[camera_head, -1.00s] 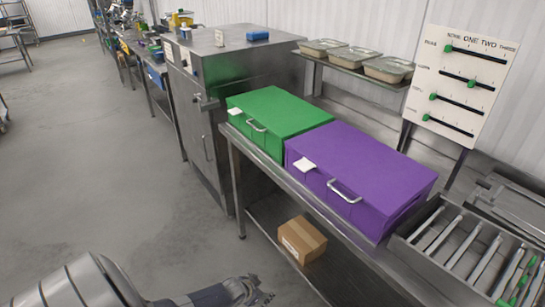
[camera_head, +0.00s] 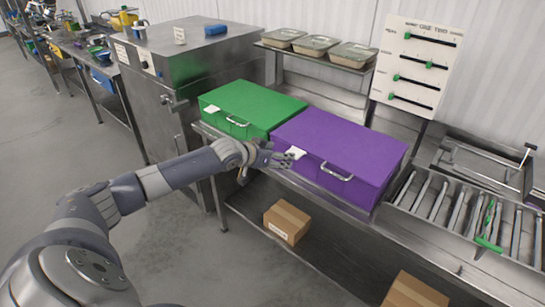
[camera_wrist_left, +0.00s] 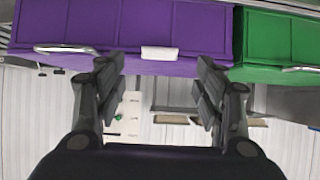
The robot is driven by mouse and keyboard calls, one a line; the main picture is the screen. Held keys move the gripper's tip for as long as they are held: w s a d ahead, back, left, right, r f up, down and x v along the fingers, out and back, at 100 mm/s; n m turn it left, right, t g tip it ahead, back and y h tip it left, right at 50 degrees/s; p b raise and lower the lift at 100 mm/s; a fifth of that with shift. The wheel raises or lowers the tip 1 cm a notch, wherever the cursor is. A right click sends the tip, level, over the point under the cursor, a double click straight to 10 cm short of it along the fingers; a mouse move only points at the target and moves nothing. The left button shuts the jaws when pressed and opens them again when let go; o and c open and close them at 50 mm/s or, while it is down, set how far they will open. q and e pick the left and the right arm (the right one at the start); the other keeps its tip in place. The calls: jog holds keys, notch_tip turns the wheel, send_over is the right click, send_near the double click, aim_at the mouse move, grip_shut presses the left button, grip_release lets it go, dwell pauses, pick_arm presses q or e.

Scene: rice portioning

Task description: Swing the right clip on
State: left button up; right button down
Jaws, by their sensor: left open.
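My left gripper (camera_head: 281,159) is open and empty, its fingers by the white tag (camera_head: 296,153) on the front of the purple box (camera_head: 340,140). In the left wrist view the same tag (camera_wrist_left: 160,53) shows between and beyond the two spread fingers (camera_wrist_left: 158,78); I cannot tell whether they touch the box. The purple box has a metal handle (camera_head: 337,172) on its front. The green box (camera_head: 250,103) stands beside it on the left. I cannot make out a right clip for certain; a metal frame with a raised lever (camera_head: 526,154) stands at the far right. My right gripper is not in view.
A metal tray of slotted bars and green pieces (camera_head: 487,240) is at the right. A board with green sliders (camera_head: 416,66) stands behind. Lidded containers (camera_head: 318,45) sit on a shelf. Cardboard boxes (camera_head: 287,222) lie below the counter. Floor at left is clear.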

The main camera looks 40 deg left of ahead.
pick_arm(q)
jog(key=b+x, duration=0.5)
jog(key=x, duration=0.3)
jog(key=shift+b, duration=0.3)
jog(key=shift+f, duration=0.1)
jog(key=c, duration=0.4)
jog(key=shift+c, duration=0.8)
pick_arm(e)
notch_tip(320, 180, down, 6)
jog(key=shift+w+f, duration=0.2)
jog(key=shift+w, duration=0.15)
